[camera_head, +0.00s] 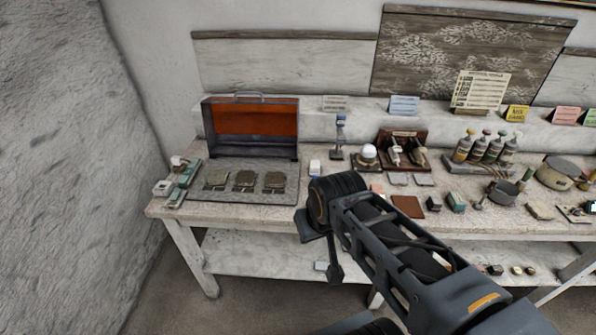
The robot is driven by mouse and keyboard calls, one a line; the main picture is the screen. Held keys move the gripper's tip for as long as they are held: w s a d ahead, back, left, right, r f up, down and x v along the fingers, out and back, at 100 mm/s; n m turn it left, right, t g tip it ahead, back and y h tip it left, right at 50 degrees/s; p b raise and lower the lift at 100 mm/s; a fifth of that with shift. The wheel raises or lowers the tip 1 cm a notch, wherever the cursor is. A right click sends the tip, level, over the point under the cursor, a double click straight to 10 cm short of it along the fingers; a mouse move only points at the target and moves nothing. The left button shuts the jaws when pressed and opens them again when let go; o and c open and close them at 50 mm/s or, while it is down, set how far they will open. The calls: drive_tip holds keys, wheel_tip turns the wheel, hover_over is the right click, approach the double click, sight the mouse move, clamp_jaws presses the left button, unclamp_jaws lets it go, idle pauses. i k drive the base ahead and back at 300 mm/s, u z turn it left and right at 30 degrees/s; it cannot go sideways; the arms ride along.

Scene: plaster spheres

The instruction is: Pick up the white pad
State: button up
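Another small white piece (162,188) lies at the table's left end among green-grey blocks. A third whitish piece (321,266) is on the lower shelf. I cannot tell for sure which of these is the white pad. My arm reaches in from the lower right over the table's front edge. A dark end part, seemingly my gripper (335,272), hangs in front of the table. Its fingers are too small and dark to read.
The worktable (240,212) holds a grey mat (290,190) with several dark pads and an orange-backed metal box (250,130). To the right stand several bottles (490,149), a pot (558,173) and a brown square (408,206). A wall closes the left side.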

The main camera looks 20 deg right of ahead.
sight(315, 166)
drive_tip(key=z, duration=0.05)
drive_tip(key=i, duration=1.1)
drive_tip(key=z, duration=0.35)
